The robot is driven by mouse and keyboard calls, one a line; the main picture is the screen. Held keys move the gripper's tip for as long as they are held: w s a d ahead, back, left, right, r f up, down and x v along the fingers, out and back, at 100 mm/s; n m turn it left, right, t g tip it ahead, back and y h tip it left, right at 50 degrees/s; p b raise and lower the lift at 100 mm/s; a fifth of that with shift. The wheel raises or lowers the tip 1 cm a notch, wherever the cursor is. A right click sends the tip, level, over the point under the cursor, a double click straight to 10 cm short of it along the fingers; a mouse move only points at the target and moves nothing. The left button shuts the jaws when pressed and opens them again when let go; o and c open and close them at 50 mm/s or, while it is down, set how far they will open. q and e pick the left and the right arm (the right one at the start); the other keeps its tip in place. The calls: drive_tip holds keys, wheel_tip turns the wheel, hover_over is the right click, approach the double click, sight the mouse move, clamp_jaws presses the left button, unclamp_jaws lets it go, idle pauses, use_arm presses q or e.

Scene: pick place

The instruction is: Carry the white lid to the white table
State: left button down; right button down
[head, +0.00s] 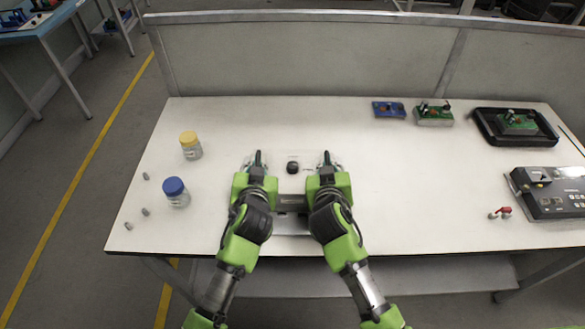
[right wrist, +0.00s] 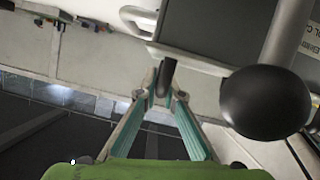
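A pale, flat piece with a round black knob (head: 292,167) lies between my grippers in the head view; it is likely the white lid, but its outline blends into the white table (head: 420,190). My left gripper (head: 258,158) is at its left side and my right gripper (head: 326,158) at its right side. The black knob also shows large in the right wrist view (right wrist: 265,102). There my right fingers (right wrist: 166,94) converge on either side of a dark bar (right wrist: 166,75); contact is not clear. My left fingertips are too small to read.
A yellow-lidded jar (head: 190,146) and a blue-lidded jar (head: 175,192) stand at left. Circuit boards (head: 434,114), a black tray (head: 484,124) and a dark device (head: 558,199) are at right. A grey partition (head: 310,57) closes the back. The table's right-centre is clear.

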use_arm(q)
drive_tip(key=shift+r, duration=0.15)
use_arm(e)
drive_tip(key=shift+r, duration=0.2)
